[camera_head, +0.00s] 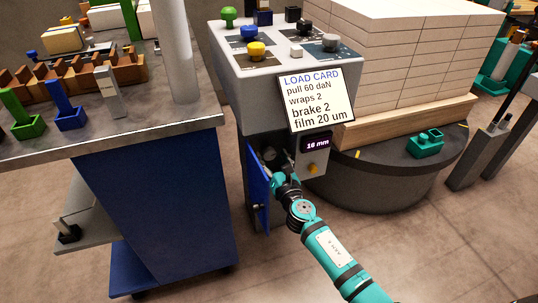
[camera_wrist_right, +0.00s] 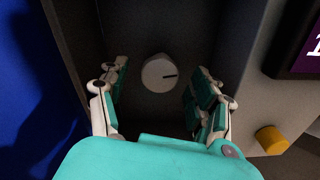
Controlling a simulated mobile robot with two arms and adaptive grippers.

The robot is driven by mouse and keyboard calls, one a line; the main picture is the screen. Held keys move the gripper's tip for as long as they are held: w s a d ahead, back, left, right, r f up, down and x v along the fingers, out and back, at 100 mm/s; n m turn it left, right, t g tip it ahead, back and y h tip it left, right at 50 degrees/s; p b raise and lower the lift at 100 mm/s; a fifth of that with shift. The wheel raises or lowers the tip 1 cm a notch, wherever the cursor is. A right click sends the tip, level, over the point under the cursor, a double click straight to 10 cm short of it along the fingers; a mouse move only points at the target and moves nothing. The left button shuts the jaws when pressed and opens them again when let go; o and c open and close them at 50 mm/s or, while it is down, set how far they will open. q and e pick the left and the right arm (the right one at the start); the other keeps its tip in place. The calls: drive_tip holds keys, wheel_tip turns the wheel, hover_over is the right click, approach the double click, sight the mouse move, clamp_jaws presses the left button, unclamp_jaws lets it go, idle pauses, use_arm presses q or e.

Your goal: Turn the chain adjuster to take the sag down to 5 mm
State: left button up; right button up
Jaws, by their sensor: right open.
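The chain adjuster is a round light-grey knob (camera_wrist_right: 159,73) with a dark pointer line toward the right. It sits on the back wall of a dark recess in the grey machine cabinet (camera_head: 258,100). My right gripper (camera_wrist_right: 158,92) is open, its fingers on either side of the knob and apart from it. In the head view my right gripper (camera_head: 277,163) reaches into the recess past the open blue door (camera_head: 257,196). The small display (camera_head: 317,143) reads 16 mm. My left gripper is not in view.
A yellow-orange button (camera_head: 312,168) sits below the display, and also shows right of the recess in the wrist view (camera_wrist_right: 271,139). A load card (camera_head: 316,99) hangs on the cabinet. A workbench (camera_head: 150,135) stands left, and a round turntable (camera_head: 385,180) with stacked reams (camera_head: 400,60) right.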

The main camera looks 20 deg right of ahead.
drive_tip(key=shift+w, duration=1.4)
drive_tip(key=shift+c, duration=0.5)
drive_tip(key=c, duration=1.1)
